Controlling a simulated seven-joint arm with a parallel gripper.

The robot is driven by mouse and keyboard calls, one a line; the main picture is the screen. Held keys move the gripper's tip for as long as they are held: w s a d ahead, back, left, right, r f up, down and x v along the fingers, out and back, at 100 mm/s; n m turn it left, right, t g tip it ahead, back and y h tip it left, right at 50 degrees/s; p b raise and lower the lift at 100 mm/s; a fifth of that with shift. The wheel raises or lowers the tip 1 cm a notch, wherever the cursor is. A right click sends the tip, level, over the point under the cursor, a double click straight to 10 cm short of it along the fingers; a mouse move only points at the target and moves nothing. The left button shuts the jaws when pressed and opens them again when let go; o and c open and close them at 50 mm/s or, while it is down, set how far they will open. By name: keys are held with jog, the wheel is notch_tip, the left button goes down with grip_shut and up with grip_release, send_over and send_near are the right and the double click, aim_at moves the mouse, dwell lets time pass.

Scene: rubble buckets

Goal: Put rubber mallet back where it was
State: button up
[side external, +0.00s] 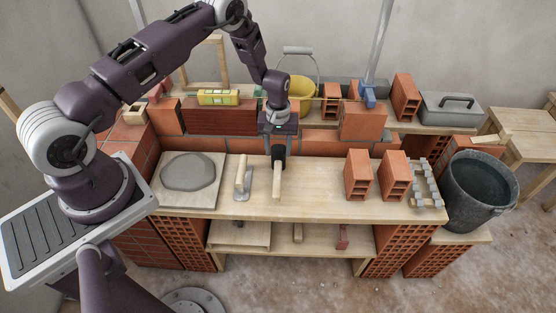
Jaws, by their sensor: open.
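The rubber mallet, with a black head and a pale wooden handle (277,182), is on the middle of the wooden bench top (315,194). Its handle points toward the bench's front edge. My gripper (278,146) is open, pointing down at the black head. The fingers and the head are both dark and overlap in this view, so I cannot tell whether they touch. The back part of the head is hidden by my gripper.
A trowel (242,178) lies close to the mallet's left, beside a board with grey mortar (188,172). Upright hollow bricks (358,176) and a dark bucket (478,195) stand to the right. A brick ledge with a yellow level (218,97) and yellow bucket (303,88) runs behind.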

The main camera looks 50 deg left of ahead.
notch_tip(320, 180, up, 4)
notch_tip(320, 180, up, 17)
jog(key=m+t, duration=0.2)
send_over(278, 164)
jog(key=d, duration=0.3)
jog(key=s+d+r+m+t, duration=0.1)
jog(key=s+r, duration=0.3)
jog(key=r, duration=0.3)
jog(key=s+d+r+m, duration=0.1)
jog(key=s+r, duration=0.3)
jog(key=r, duration=0.3)
jog(key=s+d+r+m+t, duration=0.1)
jog(key=s+r+m, duration=0.1)
jog(key=s, duration=0.9)
jog(key=s+d+r+m+t, duration=0.1)
jog(key=s+r+m, duration=0.2)
jog(key=s, duration=0.8)
notch_tip(278, 164, up, 2)
jog(key=shift+s+d+r+t, duration=0.1)
jog(key=shift+s+d+t, duration=0.2)
jog(key=shift+t, duration=0.1)
